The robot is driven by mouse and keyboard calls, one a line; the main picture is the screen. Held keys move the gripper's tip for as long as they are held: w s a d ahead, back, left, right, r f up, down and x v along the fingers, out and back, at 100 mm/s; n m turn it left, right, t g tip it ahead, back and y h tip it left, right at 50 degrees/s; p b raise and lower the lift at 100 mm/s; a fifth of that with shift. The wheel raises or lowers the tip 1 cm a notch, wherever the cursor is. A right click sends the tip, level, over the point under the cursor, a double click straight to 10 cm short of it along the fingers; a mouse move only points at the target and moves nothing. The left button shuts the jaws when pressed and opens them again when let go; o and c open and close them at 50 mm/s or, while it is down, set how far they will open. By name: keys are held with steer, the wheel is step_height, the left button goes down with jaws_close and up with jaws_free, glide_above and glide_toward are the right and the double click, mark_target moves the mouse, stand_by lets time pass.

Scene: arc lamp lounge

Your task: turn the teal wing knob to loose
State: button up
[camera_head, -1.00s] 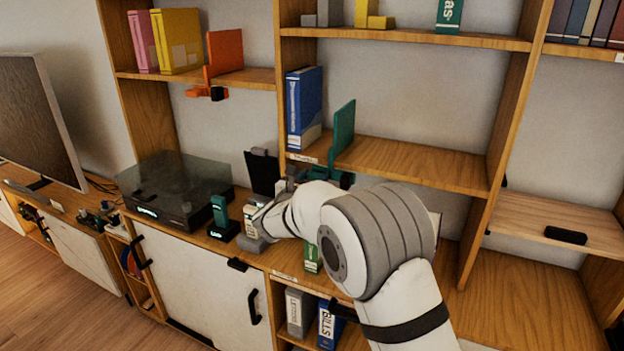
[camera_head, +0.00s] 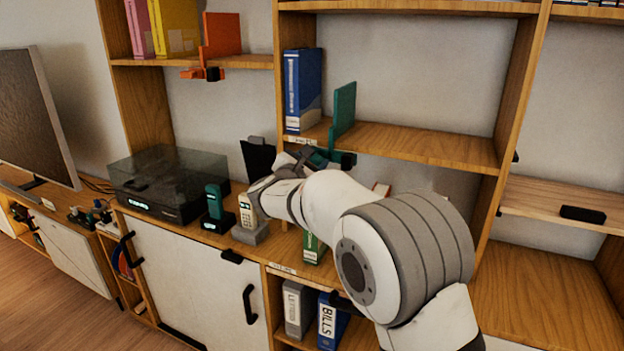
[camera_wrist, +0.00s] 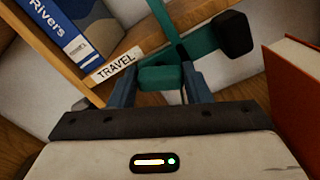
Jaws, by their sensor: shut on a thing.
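A teal bookend (camera_head: 344,108) stands upright on the middle shelf, with its clamp under the shelf's front edge. The teal wing knob (camera_wrist: 160,78) is at this clamp, seen close up in the wrist view. My gripper (camera_wrist: 160,85) has one finger on each side of the knob and is shut on it. A teal bar and a black end piece (camera_wrist: 236,36) of the clamp extend to the upper right there. In the head view my gripper (camera_head: 312,158) is just under the shelf edge, and my wrist partly hides the knob. I see no loose or tight marking.
A blue binder (camera_head: 303,90) stands left of the bookend, above a "TRAVEL" label (camera_wrist: 115,65). A red-brown book (camera_wrist: 298,95) is close at right in the wrist view. Phones (camera_head: 247,212) and a turntable (camera_head: 170,185) stand on the cabinet below.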

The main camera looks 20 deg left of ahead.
steer(key=m+b, duration=0.2)
steer(key=b, duration=0.1)
steer(key=f+m+b, duration=0.1)
steer(key=b, duration=0.2)
steer(key=shift+d+m, duration=0.1)
steer(key=shift+m, duration=0.3)
steer(key=m+b, duration=0.3)
steer(key=b, duration=0.2)
steer(key=m+b, duration=0.4)
steer(key=shift+b, duration=0.4)
steer(key=shift+r+m+b, duration=0.2)
steer(key=shift+m+b, duration=0.55)
steer(key=shift+m, duration=0.15)
steer(key=o, duration=1)
steer(key=shift+s+r, duration=0.1)
